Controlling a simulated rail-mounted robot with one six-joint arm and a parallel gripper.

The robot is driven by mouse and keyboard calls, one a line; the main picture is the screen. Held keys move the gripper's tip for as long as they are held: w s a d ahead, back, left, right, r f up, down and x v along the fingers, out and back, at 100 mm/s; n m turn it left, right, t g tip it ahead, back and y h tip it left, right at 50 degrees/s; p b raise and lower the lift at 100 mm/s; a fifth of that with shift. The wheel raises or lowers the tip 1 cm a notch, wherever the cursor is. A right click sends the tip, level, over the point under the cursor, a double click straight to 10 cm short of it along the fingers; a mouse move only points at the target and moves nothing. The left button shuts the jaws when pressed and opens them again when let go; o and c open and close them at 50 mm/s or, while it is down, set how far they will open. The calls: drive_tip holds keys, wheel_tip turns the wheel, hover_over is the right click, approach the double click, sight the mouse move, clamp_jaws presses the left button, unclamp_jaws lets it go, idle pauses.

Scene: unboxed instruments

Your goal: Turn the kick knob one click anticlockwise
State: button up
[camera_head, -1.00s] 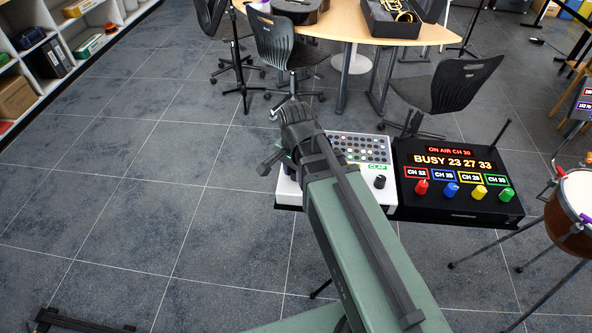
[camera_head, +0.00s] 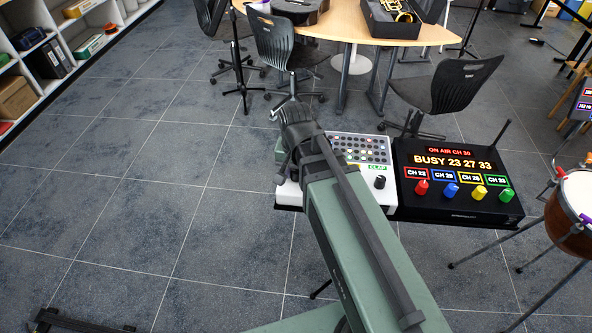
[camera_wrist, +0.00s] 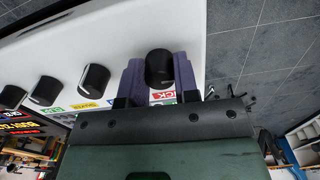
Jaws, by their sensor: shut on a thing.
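The white drum machine (camera_head: 386,198) stands on a stand in the head view, with a grid of small lit buttons. The kick knob (camera_wrist: 159,68) is black and round; in the wrist view it sits between the two purple fingers of my gripper (camera_wrist: 159,76), which are shut on it. Its red label (camera_wrist: 163,95) shows only "CK"; the rest is hidden by a finger. In the head view my arm hides the kick knob and the fingertips.
Other black knobs (camera_wrist: 94,77) stand in a row left of my gripper in the wrist view. A black box (camera_head: 456,207) with coloured knobs and a lit display adjoins the drum machine. A drum (camera_head: 578,195) stands at the right. Open floor lies left.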

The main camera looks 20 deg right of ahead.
sight(296, 171)
drive_tip(key=shift+n, duration=0.4)
drive_tip(key=o, duration=0.9)
drive_tip(key=shift+r, duration=0.1)
wheel_tip(296, 171, up, 11)
drive_tip(key=p, duration=1.1)
drive_tip(key=shift+f, duration=0.2)
